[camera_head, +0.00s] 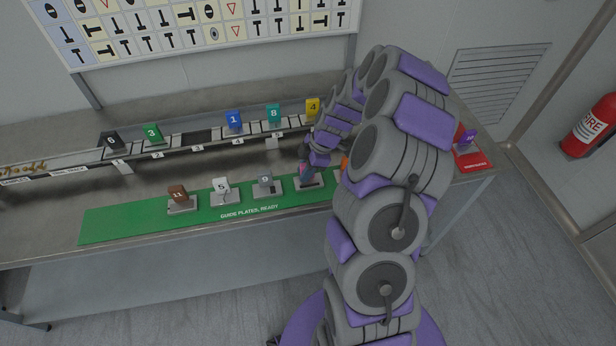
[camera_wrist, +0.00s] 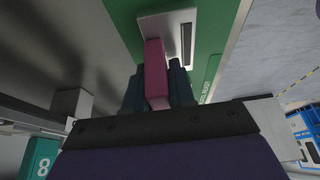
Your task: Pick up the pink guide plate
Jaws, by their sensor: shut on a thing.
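The pink guide plate (camera_wrist: 156,72) is between the two dark fingers of my gripper (camera_wrist: 157,90) in the wrist view. My gripper is shut on it. In the head view only a small pink part of the plate (camera_head: 304,168) shows beside my gripper (camera_head: 308,173), over the green mat. Its grey holder (camera_head: 309,184) is just below, and it also shows in the wrist view (camera_wrist: 187,20). A dark slot is bare in the holder beside the plate, so the plate seems to be out of it. The gap below the plate cannot be judged.
On the green mat (camera_head: 130,222) stand plates brown 11 (camera_head: 178,195), white 5 (camera_head: 222,187) and grey 9 (camera_head: 265,182). An orange plate (camera_head: 344,163) is partly behind my arm. Several numbered plates stand on the rail behind. A purple plate (camera_head: 467,138) sits on a red pad at right.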

